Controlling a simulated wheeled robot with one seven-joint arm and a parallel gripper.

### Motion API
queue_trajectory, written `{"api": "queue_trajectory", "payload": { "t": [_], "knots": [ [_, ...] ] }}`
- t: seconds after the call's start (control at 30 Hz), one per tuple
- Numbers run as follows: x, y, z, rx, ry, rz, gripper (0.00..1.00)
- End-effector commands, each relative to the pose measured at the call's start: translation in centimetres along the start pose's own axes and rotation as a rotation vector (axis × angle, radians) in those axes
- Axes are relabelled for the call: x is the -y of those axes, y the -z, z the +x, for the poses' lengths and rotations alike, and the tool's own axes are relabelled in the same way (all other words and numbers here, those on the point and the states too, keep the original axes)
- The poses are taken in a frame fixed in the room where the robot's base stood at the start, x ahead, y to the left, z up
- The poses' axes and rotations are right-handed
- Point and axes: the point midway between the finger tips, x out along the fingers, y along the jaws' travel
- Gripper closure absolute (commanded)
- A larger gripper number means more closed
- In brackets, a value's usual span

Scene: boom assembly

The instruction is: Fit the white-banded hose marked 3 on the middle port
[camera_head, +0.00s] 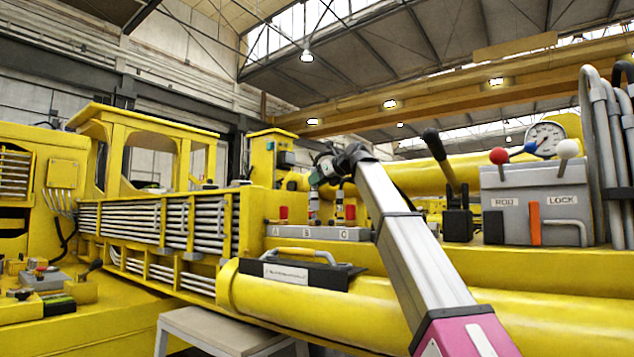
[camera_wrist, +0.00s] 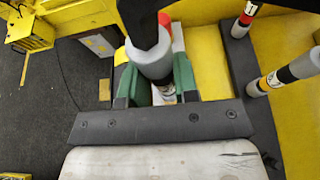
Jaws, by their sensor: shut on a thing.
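My gripper (camera_head: 326,168) is raised over the area behind a grey block (camera_head: 290,232) labelled A, B and C. In the wrist view its green fingers (camera_wrist: 155,92) are closed around a grey cylindrical hose end (camera_wrist: 152,58) with a black part above it. I cannot read a number or make out a white band on this hose end. Red parts (camera_head: 283,212) stand at the block's left, and more (camera_head: 350,212) at its right. The middle port is too small and cluttered to make out clearly.
A grey ROD/LOCK box (camera_head: 535,205) with levers and a gauge (camera_head: 545,138) stands right of my arm. A yellow boom cylinder (camera_head: 300,300) runs along the front.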

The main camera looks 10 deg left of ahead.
Motion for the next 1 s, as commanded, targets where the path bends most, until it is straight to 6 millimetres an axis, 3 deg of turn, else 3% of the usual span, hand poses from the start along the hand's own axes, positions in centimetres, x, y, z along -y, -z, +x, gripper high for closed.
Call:
{"api": "queue_trajectory", "payload": {
  "t": [1.0],
  "knots": [
    [0.0,1.2,0.5,0.001,0.000,0.000,1.00]
  ]
}}
